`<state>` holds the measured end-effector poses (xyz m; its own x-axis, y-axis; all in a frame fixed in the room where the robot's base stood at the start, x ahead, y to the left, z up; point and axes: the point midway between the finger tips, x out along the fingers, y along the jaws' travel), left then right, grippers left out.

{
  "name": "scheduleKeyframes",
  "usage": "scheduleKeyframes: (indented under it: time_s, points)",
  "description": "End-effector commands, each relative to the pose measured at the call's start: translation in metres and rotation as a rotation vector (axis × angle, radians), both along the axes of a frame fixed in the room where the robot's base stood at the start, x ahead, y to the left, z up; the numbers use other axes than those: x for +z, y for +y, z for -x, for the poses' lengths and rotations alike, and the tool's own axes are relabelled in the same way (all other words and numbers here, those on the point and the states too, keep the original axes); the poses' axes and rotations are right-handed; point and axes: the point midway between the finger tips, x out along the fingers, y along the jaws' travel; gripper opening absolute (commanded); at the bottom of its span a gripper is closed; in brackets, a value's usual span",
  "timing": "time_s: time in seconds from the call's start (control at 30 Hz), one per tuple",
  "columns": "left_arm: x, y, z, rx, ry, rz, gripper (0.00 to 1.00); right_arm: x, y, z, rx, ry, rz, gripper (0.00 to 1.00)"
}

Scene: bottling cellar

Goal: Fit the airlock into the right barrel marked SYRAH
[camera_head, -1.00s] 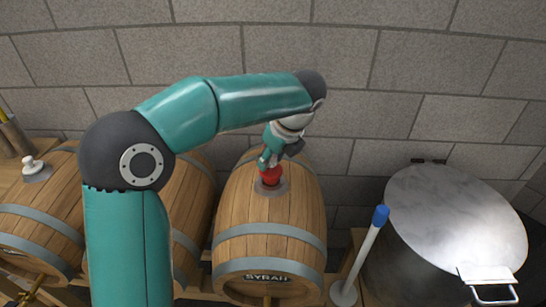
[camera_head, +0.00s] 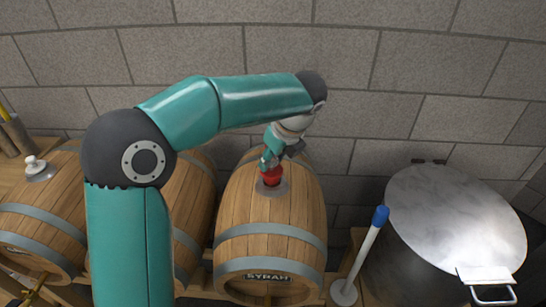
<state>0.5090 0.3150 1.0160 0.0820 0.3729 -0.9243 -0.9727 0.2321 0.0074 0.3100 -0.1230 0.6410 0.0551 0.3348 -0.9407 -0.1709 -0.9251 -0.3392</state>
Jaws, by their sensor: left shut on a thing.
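The right barrel marked SYRAH (camera_head: 270,220) lies on its side in the middle, with its name plate on the front end. A grey round plate (camera_head: 283,188) sits on its top around the bung hole. My left gripper (camera_head: 270,166) is above this plate and shut on a red piece (camera_head: 271,177), which seems to be the airlock's lower part. The red piece is at the plate; I cannot tell how deep it sits in the hole. The gripper hides the airlock's upper part. My right gripper is not in view.
A barrel (camera_head: 40,210) with a white stopper (camera_head: 34,165) stands at far left. Another barrel (camera_head: 195,215) is partly behind my arm. A blue-topped white rod (camera_head: 368,245) and a large metal vat (camera_head: 455,220) are at right. A stone wall closes the back.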

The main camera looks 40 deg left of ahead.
Motion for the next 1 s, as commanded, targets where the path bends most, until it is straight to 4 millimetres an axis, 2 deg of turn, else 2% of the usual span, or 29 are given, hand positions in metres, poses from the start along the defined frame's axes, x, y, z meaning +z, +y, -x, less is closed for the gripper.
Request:
scheduleKeyframes:
  time_s: [0.57,1.0]
  points:
    - [-0.0012,-0.0004,-0.0005,0.000,-0.001,0.000,0.00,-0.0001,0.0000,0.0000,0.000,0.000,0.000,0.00]
    - [-0.0098,-0.0003,-0.0008,0.000,-0.001,0.000,0.00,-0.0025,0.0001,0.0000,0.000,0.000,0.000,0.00]
